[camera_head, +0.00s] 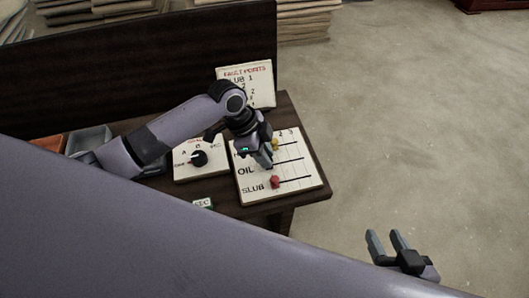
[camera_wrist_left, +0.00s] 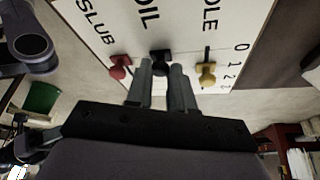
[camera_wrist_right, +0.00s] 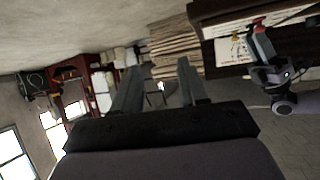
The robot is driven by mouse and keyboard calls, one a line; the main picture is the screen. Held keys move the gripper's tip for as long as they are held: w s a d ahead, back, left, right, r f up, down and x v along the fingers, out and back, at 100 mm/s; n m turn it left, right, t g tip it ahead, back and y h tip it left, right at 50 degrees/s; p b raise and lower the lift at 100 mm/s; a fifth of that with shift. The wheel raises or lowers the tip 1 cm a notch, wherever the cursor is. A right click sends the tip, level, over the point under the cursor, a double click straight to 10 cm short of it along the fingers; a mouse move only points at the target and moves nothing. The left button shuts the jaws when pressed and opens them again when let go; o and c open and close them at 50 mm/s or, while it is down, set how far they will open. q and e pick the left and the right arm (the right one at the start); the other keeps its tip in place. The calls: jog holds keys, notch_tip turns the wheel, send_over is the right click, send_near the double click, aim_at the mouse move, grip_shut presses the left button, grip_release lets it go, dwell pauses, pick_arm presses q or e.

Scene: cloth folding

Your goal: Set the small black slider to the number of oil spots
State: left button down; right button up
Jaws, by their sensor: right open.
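A white slider board (camera_head: 300,184) with HOLE, OIL and SLUB rows lies on the dark table. The small black slider (camera_wrist_left: 160,63) is on the OIL row, between the red slider (camera_wrist_left: 120,68) and the yellow slider (camera_wrist_left: 207,74). My left gripper (camera_wrist_left: 161,66) has its fingers drawn in on both sides of the black slider's knob. In the head view my left gripper (camera_head: 265,163) hides that slider. The red (camera_head: 275,182) and yellow (camera_head: 275,144) sliders show there. My right gripper (camera_head: 385,240) is open and empty, off the table to the right.
A white dial board (camera_head: 205,172) with a black knob lies left of the slider board. A sign (camera_head: 247,83) with red heading and numbers leans behind it. Grey (camera_head: 90,139) and orange bins stand at the left. Floor right of the table is clear.

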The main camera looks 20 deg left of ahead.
aim_at(283, 163)
pick_arm(q)
jog(key=shift+w+d+p, duration=0.3)
jog(key=shift+w+d, duration=0.35)
jog(key=shift+d, duration=0.35)
jog(key=shift+w+d, duration=0.2)
jog(key=shift+d, duration=0.1)
pick_arm(e)
jog(key=shift+s+d+f, duration=0.25)
jog(key=shift+d+f, duration=0.1)
jog(key=shift+f, duration=0.05)
pick_arm(q)
jog(key=c, duration=1)
grip_release()
